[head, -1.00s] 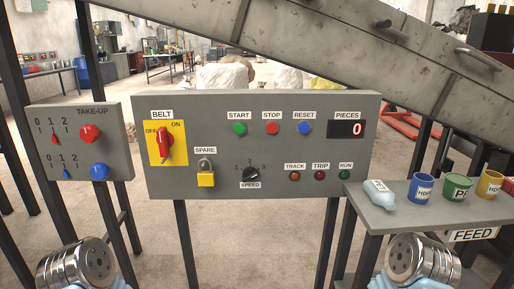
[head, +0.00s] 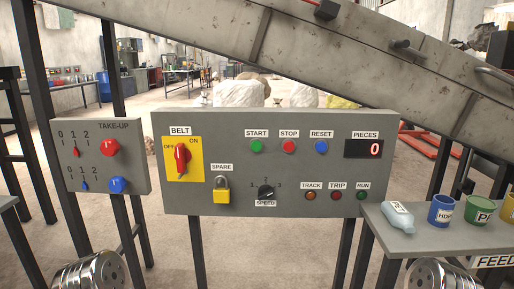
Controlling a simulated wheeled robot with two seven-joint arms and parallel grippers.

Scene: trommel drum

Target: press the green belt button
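A grey control panel (head: 235,180) stands ahead in the head view. Its green round button (head: 257,146) sits under the label START in the upper middle. No button is labelled belt; the BELT label stands over a red rotary switch (head: 182,158) on a yellow plate, between OFF and ON. A small dark green lamp (head: 362,196) labelled RUN is at the lower right. The PIECES display (head: 364,149) reads 0. Only rounded metal parts of my two arms show at the bottom edge, well below the panel. No gripper fingers are visible and nothing touches the button.
Red STOP (head: 289,146) and blue RESET (head: 321,146) buttons sit right of the green one. A yellow padlock (head: 222,193) hangs under SPARE. A TAKE-UP box (head: 104,165) is left. A feed shelf (head: 383,236) with a bottle (head: 398,217) and cups is right. A sloping conveyor crosses above.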

